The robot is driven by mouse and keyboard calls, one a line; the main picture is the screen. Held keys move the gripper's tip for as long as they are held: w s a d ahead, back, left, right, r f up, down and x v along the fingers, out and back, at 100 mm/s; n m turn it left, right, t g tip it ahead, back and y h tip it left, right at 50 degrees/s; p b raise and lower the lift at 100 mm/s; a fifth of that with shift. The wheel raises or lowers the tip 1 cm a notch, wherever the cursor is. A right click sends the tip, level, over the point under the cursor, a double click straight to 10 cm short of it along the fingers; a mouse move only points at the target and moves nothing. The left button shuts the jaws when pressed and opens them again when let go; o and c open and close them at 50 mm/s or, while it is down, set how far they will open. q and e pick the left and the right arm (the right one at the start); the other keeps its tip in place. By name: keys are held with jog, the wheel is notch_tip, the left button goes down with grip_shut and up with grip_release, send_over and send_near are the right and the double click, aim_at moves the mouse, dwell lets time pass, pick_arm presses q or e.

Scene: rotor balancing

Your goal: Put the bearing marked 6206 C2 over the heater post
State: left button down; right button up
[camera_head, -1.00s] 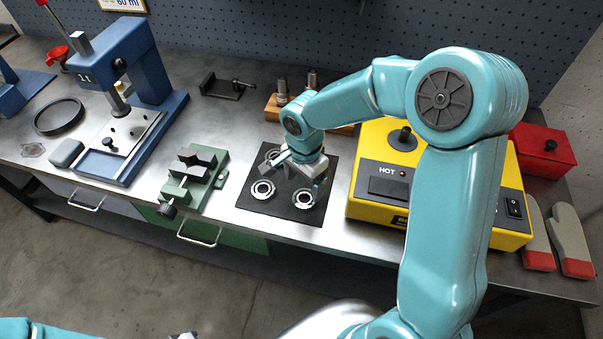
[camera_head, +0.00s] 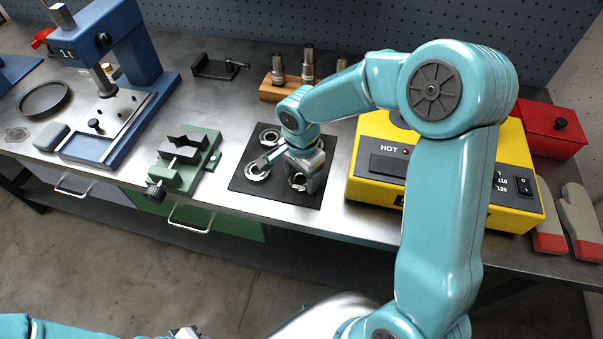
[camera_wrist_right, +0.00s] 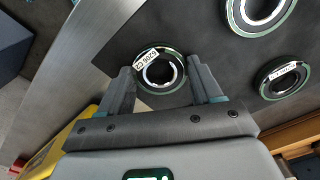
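Several bearings lie on the black mat (camera_head: 240,184); in the head view one is at the back (camera_head: 269,137) and one at the left (camera_head: 257,171). My right gripper (camera_head: 300,184) is low over the front-right bearing (camera_head: 298,180). In the right wrist view, the open fingers (camera_wrist_right: 168,85) stand on either side of a labelled bearing (camera_wrist_right: 160,86). Another labelled bearing (camera_wrist_right: 284,79) lies to the right. The yellow heater (camera_head: 375,190) has its post (camera_head: 401,117) partly behind my right arm. A grey piece at the bottom edge may be my left gripper (camera_head: 184,332).
A green vise (camera_head: 184,160) and a blue press (camera_head: 140,60) stand left of the mat. A wooden block (camera_head: 275,90) with metal pieces is behind it. A red box (camera_head: 552,130) and gloves (camera_head: 580,220) are right of the heater.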

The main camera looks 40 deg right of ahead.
jog(key=shift+r+p, duration=0.3)
jog(key=shift+r, duration=0.15)
jog(key=shift+r+p, duration=1.4)
jog(key=shift+r, duration=1.25)
jog(key=shift+f, duration=0.1)
